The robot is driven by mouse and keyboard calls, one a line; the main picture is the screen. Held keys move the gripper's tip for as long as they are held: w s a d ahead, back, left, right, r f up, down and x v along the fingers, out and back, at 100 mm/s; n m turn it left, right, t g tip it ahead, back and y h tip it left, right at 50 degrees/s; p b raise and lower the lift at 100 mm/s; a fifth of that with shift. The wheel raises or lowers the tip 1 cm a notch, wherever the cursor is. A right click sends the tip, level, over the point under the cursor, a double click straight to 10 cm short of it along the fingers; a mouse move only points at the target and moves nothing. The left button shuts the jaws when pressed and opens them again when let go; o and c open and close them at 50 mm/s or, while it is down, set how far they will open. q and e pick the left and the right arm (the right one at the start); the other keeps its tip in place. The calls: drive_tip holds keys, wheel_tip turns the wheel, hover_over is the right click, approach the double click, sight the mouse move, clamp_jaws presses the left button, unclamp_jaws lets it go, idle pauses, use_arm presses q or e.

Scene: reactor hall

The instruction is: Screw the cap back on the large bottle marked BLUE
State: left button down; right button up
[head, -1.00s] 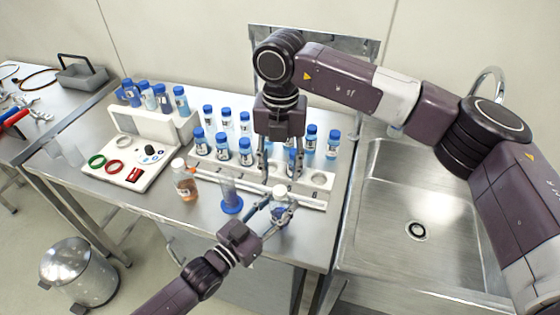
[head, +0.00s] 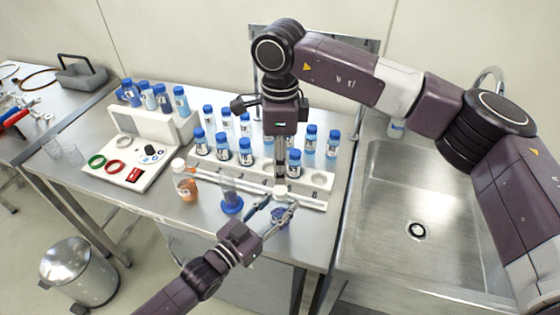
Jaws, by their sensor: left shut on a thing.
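The large bottle (head: 279,213) is clear with blue at its lower part and stands near the table's front edge. Its marking is not legible here. My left gripper (head: 277,211) is shut on it from the front left. A white cap (head: 281,190) shows at the bottle's top; I cannot tell whether it is seated. My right gripper (head: 281,184) points straight down directly above the cap. Its fingers line up in this view, so their opening and any contact with the cap are hidden.
A measuring cylinder with a blue base (head: 231,204) and a bottle of orange liquid (head: 186,187) stand close on the left. A white rack (head: 318,180) with several blue-capped bottles is behind. The sink (head: 400,210) lies to the right.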

sight(280, 190)
drive_tip(key=shift+n, duration=0.4)
drive_tip(key=shift+f, duration=4)
clamp_jaws()
drive_tip(key=m, duration=0.5)
drive_tip(key=shift+o, duration=0.7)
unclamp_jaws()
drive_tip(key=shift+r, duration=0.1)
